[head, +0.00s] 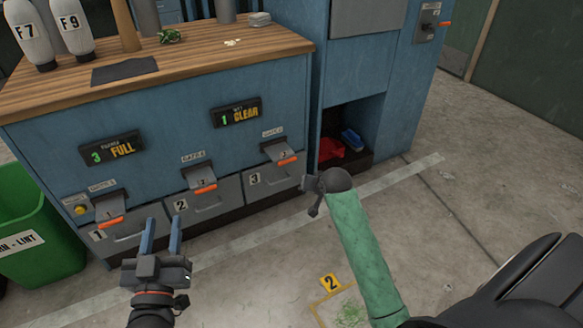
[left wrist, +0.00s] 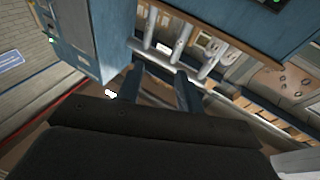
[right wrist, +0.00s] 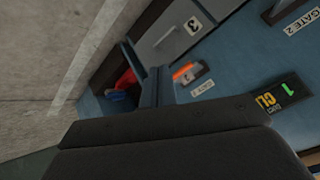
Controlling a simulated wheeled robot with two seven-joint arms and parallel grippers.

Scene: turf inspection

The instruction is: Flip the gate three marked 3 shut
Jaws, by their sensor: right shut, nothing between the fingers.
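The gate three lever (head: 281,153), a grey plate with an orange handle, is on the blue cabinet's front above the drawer marked 3 (head: 271,181). Its orange tip sticks out forward. In the right wrist view the orange handle (right wrist: 183,72) shows just right of my right gripper (right wrist: 155,82), whose fingers are together and empty. I cannot tell whether they touch the handle. In the head view the right fingers are not clear. My left gripper (head: 161,238) is open and empty, in front of the drawers marked 1 and 2.
Similar orange levers sit above drawer 1 (head: 110,220) and drawer 2 (head: 205,187). Displays read 3 FULL (head: 112,149) and 1 CLEAR (head: 237,113). A cubby right of drawer 3 holds a red cloth (head: 331,149) and a blue object (head: 352,139). A green bin (head: 38,235) stands left.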

